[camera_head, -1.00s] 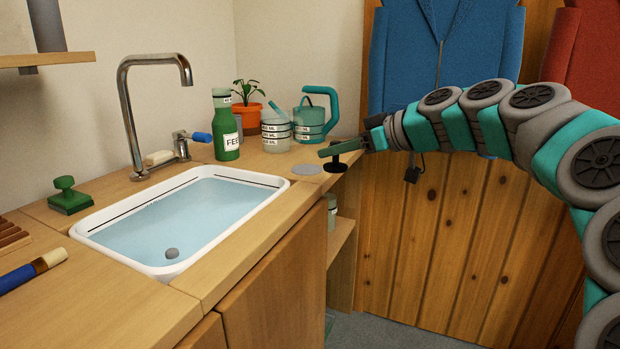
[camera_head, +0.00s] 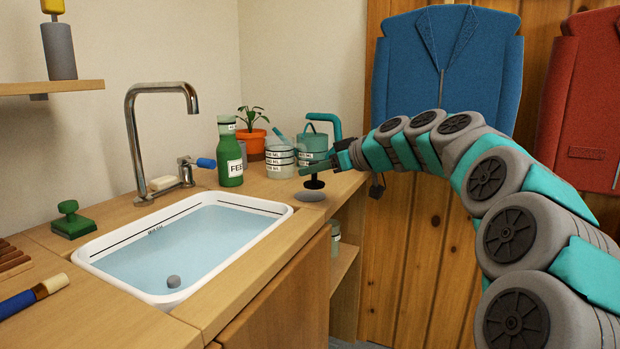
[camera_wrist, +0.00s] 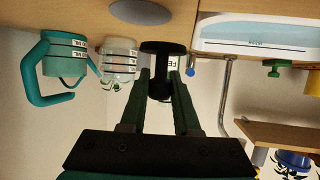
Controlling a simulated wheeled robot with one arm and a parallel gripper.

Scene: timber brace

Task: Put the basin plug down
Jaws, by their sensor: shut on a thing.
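The basin plug is a black spool-shaped piece (camera_head: 314,183) with a wide foot. My gripper (camera_head: 318,170) is shut on it and holds it upright at the far right end of the counter. A flat grey disc (camera_head: 310,196) lies on the counter close to the plug's foot; I cannot tell whether the plug hangs clear of it or touches it. In the wrist view the black plug (camera_wrist: 160,65) is between my two green fingers (camera_wrist: 160,90), and the grey disc (camera_wrist: 140,12) shows beyond it.
The white basin (camera_head: 275,208) holds water and a small grey round piece (camera_head: 173,281). The tap (camera_head: 130,130) rises behind the basin.

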